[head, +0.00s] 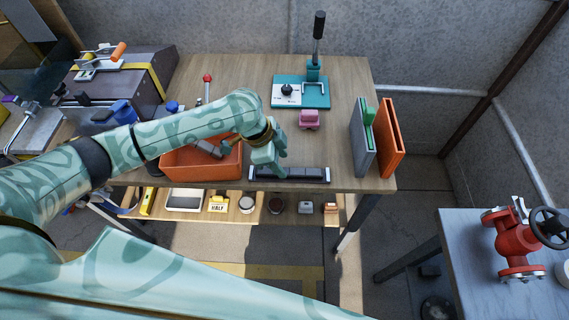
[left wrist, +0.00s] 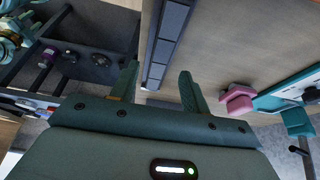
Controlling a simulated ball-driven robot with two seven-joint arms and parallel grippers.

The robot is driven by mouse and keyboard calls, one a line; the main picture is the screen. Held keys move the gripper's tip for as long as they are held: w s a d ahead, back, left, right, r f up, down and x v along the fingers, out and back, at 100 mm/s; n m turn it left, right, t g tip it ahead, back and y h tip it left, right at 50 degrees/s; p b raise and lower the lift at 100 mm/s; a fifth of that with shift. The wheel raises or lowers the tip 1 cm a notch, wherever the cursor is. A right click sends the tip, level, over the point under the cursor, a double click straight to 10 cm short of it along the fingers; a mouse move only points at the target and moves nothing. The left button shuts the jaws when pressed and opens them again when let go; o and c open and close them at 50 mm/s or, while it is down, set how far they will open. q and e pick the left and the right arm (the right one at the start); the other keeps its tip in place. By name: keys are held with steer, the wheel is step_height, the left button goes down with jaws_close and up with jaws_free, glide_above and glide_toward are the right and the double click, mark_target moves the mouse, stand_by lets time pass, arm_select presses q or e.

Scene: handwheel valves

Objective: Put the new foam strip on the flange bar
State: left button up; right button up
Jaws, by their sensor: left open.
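A long dark bar (head: 289,174) with pale ends and several grey segments along its top lies at the front edge of the wooden table. I cannot tell whether it is the flange bar, the foam strip, or both together. My left gripper (head: 276,168) is over the bar's left part, pointing down. In the left wrist view the two fingers (left wrist: 158,85) are apart with nothing gripped, and the segmented bar (left wrist: 168,40) runs beyond the gap between them. No separate foam strip is clearly visible. My right gripper is not in view.
An orange bin (head: 205,163) stands left of the gripper, partly behind my arm. A pink block (head: 309,119) and a teal lever press (head: 315,92) stand behind the bar. Grey and orange upright panels (head: 388,140) stand at the right. A lower shelf holds several small items.

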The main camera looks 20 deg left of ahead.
arm_select(q)
steer(key=p+v, duration=0.2)
steer(key=v, duration=0.6)
steer(key=shift+r, duration=0.2)
steer(key=shift+a, duration=0.1)
stand_by(0.3)
